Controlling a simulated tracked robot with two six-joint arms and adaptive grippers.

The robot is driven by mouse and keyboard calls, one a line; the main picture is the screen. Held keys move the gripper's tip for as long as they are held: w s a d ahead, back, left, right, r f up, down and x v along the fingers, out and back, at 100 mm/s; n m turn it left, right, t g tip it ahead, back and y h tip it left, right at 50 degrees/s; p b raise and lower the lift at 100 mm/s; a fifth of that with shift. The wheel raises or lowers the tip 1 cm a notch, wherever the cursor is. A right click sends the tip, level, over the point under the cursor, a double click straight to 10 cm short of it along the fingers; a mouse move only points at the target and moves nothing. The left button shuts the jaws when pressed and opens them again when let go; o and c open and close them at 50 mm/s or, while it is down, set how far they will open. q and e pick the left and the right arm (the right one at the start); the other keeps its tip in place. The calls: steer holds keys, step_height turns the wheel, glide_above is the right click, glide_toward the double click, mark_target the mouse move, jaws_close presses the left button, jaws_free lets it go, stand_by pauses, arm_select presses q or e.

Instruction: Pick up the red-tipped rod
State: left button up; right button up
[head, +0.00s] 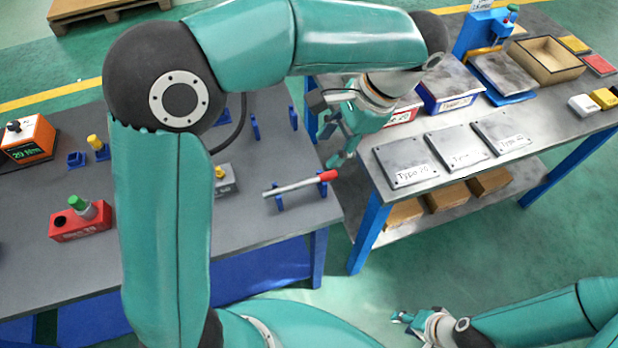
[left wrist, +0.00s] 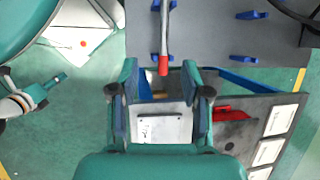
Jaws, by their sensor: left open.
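The red-tipped rod (head: 300,184) is a thin light-grey bar with a red end. It lies across two blue holders near the right edge of the left grey table. In the left wrist view the rod (left wrist: 164,40) points down with its red tip between and just beyond my open fingers. My left gripper (head: 340,158) is open and empty, above and just right of the red tip; in the left wrist view its fingers (left wrist: 163,78) frame the gap. My right gripper (head: 403,318) is low at the bottom, away from both tables; whether it is open is unclear.
The left grey table (head: 270,225) also bears a red block with a green-topped part (head: 80,222) and an orange display box (head: 28,140). The right table (head: 440,190) has several labelled plates and a wooden tray (head: 546,62). Green floor separates the tables.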

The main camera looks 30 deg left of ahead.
arm_select(q)
glide_above(293, 185)
steer(key=d, duration=0.3)
step_height(293, 185, down, 10)
steer(key=shift+w+a+f, duration=0.1)
steer(key=shift+a+f, duration=0.35)
steer(key=shift+f, duration=0.3)
steer(key=shift+a+f, duration=0.4)
steer(key=shift+f, duration=0.35)
steer(key=shift+w+a+f, duration=0.1)
steer(key=shift+a+f, duration=0.35)
steer(key=shift+f, duration=0.3)
steer(key=shift+c, duration=0.4)
jaws_close()
